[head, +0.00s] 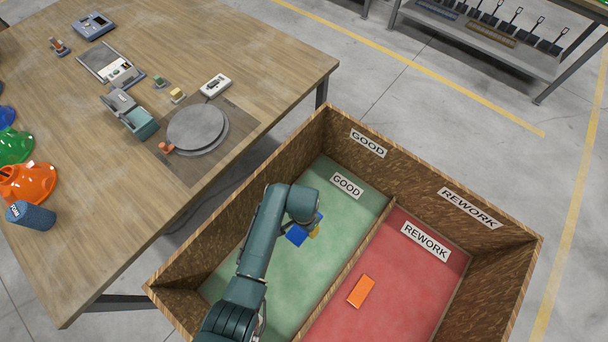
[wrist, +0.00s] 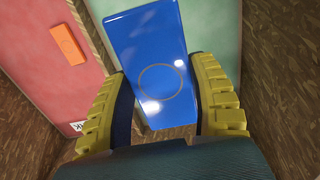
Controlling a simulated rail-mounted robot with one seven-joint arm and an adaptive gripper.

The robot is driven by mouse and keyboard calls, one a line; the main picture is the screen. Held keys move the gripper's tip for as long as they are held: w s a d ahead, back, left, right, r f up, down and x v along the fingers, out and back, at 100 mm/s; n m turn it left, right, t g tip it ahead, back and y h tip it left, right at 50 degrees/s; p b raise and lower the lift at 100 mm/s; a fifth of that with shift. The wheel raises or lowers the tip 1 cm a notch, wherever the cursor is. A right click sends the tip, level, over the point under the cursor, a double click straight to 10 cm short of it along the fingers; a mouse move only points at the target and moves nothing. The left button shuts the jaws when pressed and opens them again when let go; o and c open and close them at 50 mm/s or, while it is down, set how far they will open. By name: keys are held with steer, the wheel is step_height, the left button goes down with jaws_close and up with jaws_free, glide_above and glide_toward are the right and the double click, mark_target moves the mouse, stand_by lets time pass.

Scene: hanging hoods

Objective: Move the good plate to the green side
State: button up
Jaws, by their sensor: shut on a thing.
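A blue plate (head: 297,235) is at my gripper, over the green side (head: 345,212) of the wooden box. The wrist view shows the blue plate (wrist: 145,45) between the two yellow-padded fingers, with a thin ring mark and bright reflections on its face. My gripper (wrist: 160,72) is shut on it. In the head view my gripper (head: 315,230) is mostly hidden by my arm. The plate's height above the green floor is hard to tell. An orange plate (head: 361,291) lies on the red side (head: 415,275); it also shows in the wrist view (wrist: 67,44).
A wooden divider (head: 352,262) separates the green side, labelled GOOD, from the red side, labelled REWORK. High box walls (head: 490,215) surround both. A workbench (head: 90,165) on the left carries a round grey turntable (head: 196,128), hard hats and small devices. Green floor is free around the plate.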

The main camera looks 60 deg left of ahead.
mark_target(304, 246)
step_height(304, 246, down, 30)
steer(key=b, duration=3)
steer(key=shift+f, duration=0.65)
steer(key=shift+s+r, duration=0.1)
steer(key=shift+f, duration=0.7)
steer(key=o, duration=1.3)
step_height(304, 246, up, 12)
